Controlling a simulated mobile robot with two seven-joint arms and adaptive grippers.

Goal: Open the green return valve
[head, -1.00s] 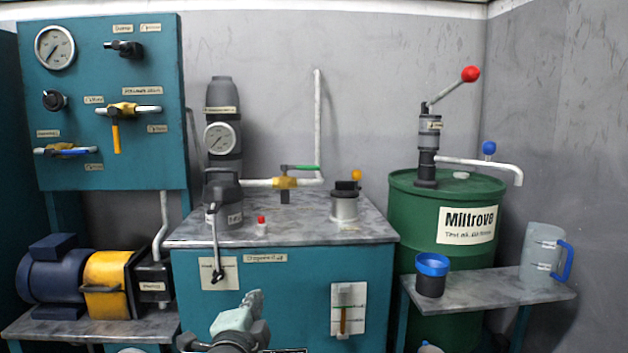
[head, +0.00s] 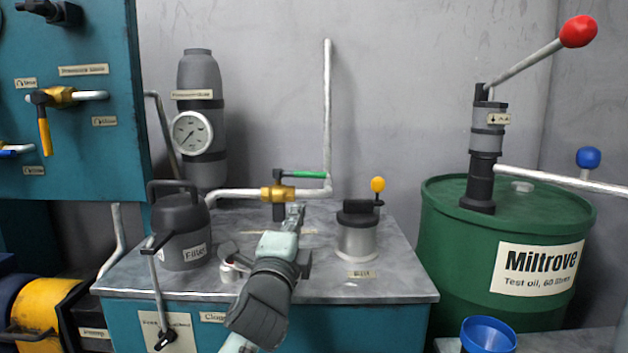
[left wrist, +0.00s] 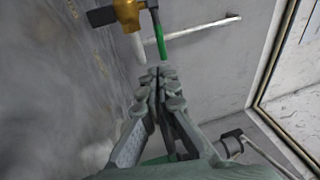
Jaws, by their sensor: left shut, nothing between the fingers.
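The green return valve has a brass body (head: 278,193) and a green lever handle (head: 308,174). The lever lies along the white pipe, pointing right toward the upright pipe. In the left wrist view the brass body (left wrist: 127,12) and green handle (left wrist: 158,38) show at the top. My left gripper (head: 295,212) is just in front of and below the valve, its fingertips shut and empty. In the left wrist view the shut gripper (left wrist: 162,75) points toward the green handle, with a gap between them. My right gripper is not in view.
A grey filler can (head: 180,235) stands left on the tank top (head: 400,280). A breather with a yellow knob (head: 357,235) stands to the right. A vertical white pipe (head: 327,110) rises behind. A green drum (head: 450,225) stands at the right.

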